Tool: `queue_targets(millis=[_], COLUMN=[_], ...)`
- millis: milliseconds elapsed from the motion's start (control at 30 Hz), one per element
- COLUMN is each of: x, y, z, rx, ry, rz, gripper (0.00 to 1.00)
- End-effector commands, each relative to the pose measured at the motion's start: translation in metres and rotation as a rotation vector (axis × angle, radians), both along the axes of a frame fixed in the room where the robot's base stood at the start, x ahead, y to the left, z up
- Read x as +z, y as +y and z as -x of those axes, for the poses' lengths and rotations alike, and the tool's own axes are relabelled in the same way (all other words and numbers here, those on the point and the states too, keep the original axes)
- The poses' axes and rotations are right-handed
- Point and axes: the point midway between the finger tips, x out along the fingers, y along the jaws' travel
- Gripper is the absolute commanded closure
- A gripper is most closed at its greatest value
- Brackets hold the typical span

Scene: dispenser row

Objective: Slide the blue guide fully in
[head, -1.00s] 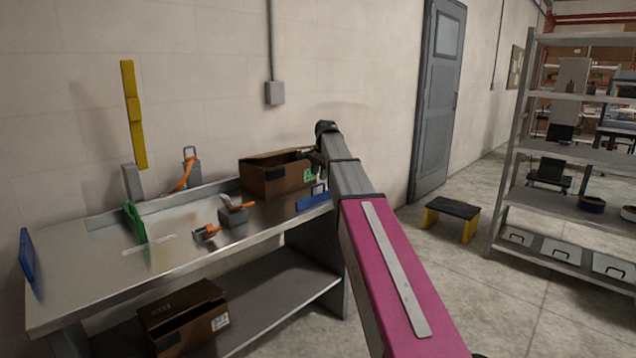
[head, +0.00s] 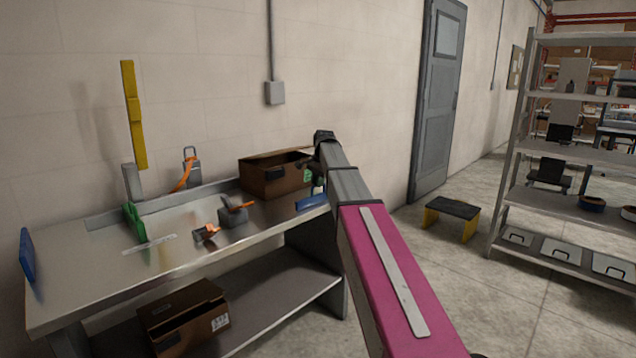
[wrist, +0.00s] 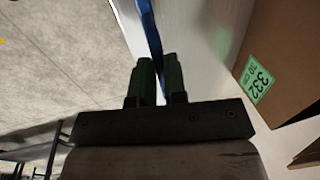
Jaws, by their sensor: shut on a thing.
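A blue guide (head: 311,201) stands along the right end of the bench, close to the cardboard box. My gripper is at this guide, mostly hidden behind my own arm in the head view. In the wrist view the two dark green fingers of my gripper (wrist: 159,64) are shut on the thin upper part of the blue guide (wrist: 150,30), which runs away between them. How far in the guide sits cannot be told. A second blue panel (head: 28,256) stands at the left end of the bench.
A metal bench (head: 90,285) carries a green guide (head: 134,222), a grey block with an orange handle (head: 234,215) and an open cardboard box (head: 272,178), close beside my gripper. A step stool (head: 452,212) is on the floor.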

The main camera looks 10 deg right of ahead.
Motion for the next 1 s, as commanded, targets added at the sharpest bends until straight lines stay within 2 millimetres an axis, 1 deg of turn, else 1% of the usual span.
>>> queue_targets(millis=[167,267,400,533,633,900,933,1000], x=[0.001,0.001,0.002,0.002,0.001,0.001,0.001,0.001], y=[0.013,0.027,0.051,0.069,0.075,0.075,0.075,0.075], z=[-0.021,-0.042,-0.076,-0.100,-0.106,-0.104,-0.104,-0.104], rx=[0.001,0.002,0.001,0.002,0.000,-0.001,-0.001,-0.001], ry=[-0.001,-0.001,-0.003,-0.003,-0.002,-0.003,-0.002,-0.002], rz=[-0.002,-0.002,-0.002,-0.001,-0.002,-0.001,-0.001,-0.001], gripper=[1.00,1.00,1.00,1.00,1.00,1.00,0.81,0.62])
